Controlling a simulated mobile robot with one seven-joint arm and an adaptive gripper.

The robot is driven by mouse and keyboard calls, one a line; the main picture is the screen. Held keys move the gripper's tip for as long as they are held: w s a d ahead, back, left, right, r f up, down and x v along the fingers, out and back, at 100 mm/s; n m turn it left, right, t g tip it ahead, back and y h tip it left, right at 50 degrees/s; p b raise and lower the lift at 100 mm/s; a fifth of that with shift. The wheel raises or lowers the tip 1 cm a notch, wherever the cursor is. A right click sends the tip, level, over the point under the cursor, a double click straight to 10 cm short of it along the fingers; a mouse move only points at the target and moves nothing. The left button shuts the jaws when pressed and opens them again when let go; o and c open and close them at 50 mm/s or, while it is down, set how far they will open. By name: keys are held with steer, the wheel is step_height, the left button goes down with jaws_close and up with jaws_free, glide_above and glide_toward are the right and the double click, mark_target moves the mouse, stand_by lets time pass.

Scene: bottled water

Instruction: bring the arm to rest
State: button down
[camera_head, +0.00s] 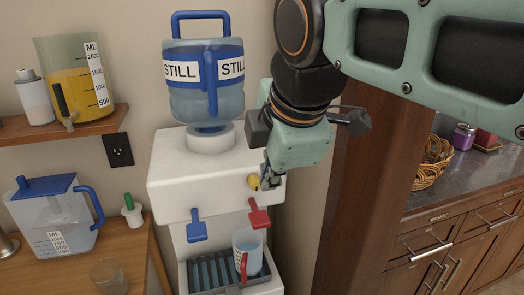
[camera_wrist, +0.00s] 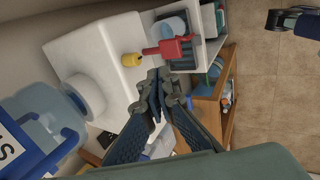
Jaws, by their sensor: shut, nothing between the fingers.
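My gripper (camera_head: 268,180) is at the right front of the white water dispenser (camera_head: 170,165), near a small yellow knob (camera_head: 254,182) and above the red tap lever (camera_head: 259,214). In the wrist view my gripper (camera_wrist: 157,78) is shut and empty, its fingertips together just below the red lever (camera_wrist: 172,47) in the picture. I cannot tell whether they touch the dispenser. My green and black arm comes in from the upper right.
A STILL water bottle (camera_head: 206,90) sits on the dispenser. A cup with a red handle (camera_head: 247,255) stands on its drip tray (camera_head: 205,272). A blue-lidded pitcher (camera_head: 55,220) and a glass (camera_head: 109,278) are left. A wooden post (camera_head: 365,190) and counter (camera_head: 470,190) are right.

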steer(key=s+d+f+m+h, duration=0.1)
steer(key=s+d+f+m, duration=0.45)
steer(key=m, duration=0.55)
steer(key=s+d+f+m+h, duration=0.1)
steer(key=s+d+f+m, duration=0.1)
steer(key=d+f+m, duration=0.65)
step_height(320, 180, up, 17)
steer(key=a+m+p, duration=0.1)
steer(key=a+p, duration=0.1)
steer(key=p, duration=1.4)
steer(key=shift+a+f+m, duration=0.2)
steer(key=shift+m, duration=0.15)
steer(key=shift+a, duration=0.1)
